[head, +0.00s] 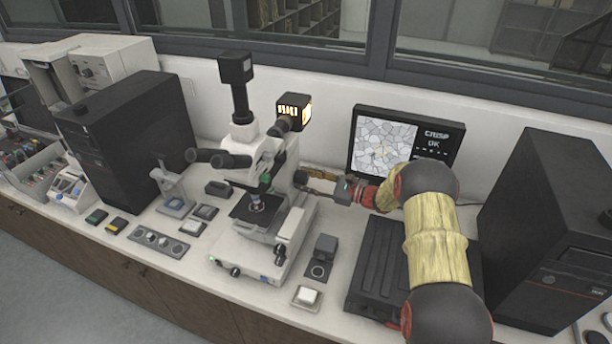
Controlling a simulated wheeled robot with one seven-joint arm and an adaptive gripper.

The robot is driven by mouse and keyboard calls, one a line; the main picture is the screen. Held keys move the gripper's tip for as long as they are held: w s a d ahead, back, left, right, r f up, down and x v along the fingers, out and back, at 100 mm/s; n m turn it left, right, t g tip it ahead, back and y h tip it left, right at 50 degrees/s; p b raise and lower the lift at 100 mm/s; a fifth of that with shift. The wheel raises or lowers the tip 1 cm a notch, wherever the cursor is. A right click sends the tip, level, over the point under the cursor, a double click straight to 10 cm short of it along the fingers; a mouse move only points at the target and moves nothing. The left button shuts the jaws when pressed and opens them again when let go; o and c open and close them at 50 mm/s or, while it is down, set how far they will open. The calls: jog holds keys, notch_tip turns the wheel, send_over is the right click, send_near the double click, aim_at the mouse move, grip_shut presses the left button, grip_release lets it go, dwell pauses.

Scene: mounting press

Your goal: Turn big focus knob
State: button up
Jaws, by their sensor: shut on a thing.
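The white microscope (274,252) stands at the middle of the bench, with dark eyepieces to the left and a black camera on top. The big focus knob (300,178) is a small dark round shape on the right side of its upright body, partly hidden by my fingers. My gripper (311,187) comes in from the right, roughly level, with its fingers at the knob. It is shut on the knob. The exact finger contact is too small to see. A sample sits on the dark stage (243,209).
A monitor (386,142) with a grain picture stands behind my arm. A black flat case (370,275) lies under it, and a black tower (550,230) stands at right. Another black tower (120,135) stands at left.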

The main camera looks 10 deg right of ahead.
jog(key=shift+m+p, duration=0.75)
jog(key=shift+m, duration=0.45)
jog(key=shift+s+f, duration=0.1)
jog(key=shift+f, duration=0.05)
jog(key=o, duration=1.2)
jog(key=shift+c, duration=0.2)
jog(key=shift+d, duration=0.1)
jog(key=v, duration=1.1)
jog(key=shift+s+d, duration=0.25)
jog(key=shift+d, duration=0.1)
